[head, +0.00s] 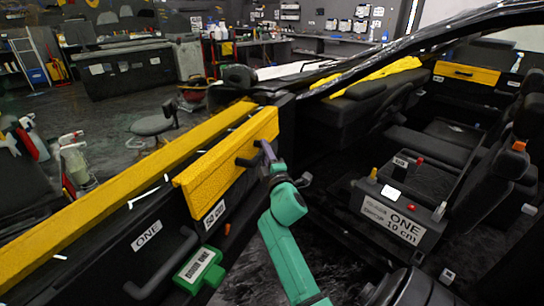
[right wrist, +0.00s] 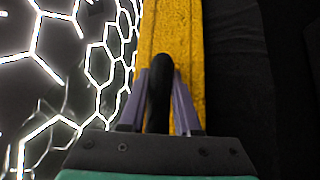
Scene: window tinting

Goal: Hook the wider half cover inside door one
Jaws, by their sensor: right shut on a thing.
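A yellow half cover (head: 222,158) with a black handle (head: 247,160) is against the inner side of door one (head: 110,262), beside a long yellow strip (head: 130,178) along the door's top. I cannot tell whether it is hooked on. My right gripper (head: 268,155) is shut on the handle. In the right wrist view the purple fingers (right wrist: 160,105) stand either side of the black handle (right wrist: 159,85), with the yellow cover (right wrist: 178,30) behind. My left gripper is not in view.
Another yellow cover with a handle (head: 467,73) is on the far side. A green labelled piece (head: 198,268) is low on the door. A stool (head: 153,125) stands beyond the door.

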